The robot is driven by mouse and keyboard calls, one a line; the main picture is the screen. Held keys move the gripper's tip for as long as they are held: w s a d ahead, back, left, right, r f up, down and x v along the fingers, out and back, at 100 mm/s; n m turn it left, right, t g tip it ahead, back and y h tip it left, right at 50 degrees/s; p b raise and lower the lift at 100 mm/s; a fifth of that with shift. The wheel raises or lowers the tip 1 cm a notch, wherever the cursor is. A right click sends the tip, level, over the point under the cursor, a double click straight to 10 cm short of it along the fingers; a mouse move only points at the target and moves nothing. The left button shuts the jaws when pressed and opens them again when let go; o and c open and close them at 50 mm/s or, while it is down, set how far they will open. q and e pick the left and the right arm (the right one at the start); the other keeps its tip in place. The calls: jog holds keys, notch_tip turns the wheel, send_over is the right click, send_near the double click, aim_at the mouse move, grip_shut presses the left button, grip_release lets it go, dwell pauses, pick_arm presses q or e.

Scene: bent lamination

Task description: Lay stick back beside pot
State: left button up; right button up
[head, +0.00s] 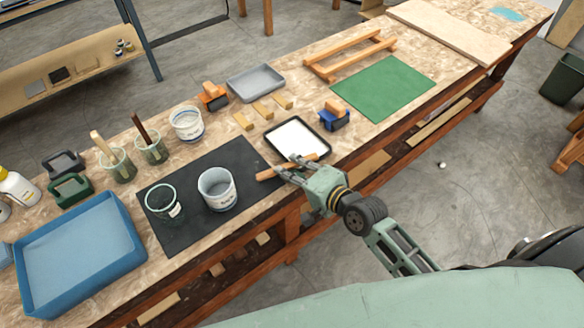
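A brown wooden stick (266,174) lies across the fingers of my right gripper (289,166), which looks shut on it. The stick is close above the right edge of the black mat (240,155) and the near rim of the white-bottomed tray; I cannot tell if it touches either. A white labelled pot (217,188) stands upright on the mat, left of the stick and apart from it. A clear glass jar (164,203) stands left of that pot. My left gripper is out of view.
The black-rimmed tray (297,141) is just behind the gripper. A blue-handled block (334,116) is right of it. Two cups with tools (151,148) (117,163) and a white tub (187,123) stand behind the mat. A blue tray (82,250) is at left. The mat between pot and stick is bare.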

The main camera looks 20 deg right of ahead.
jog(key=o, duration=0.3)
jog(key=shift+f, duration=0.15)
jog(key=b+v, duration=0.2)
jog(key=v, duration=0.5)
jog(key=shift+s, duration=0.4)
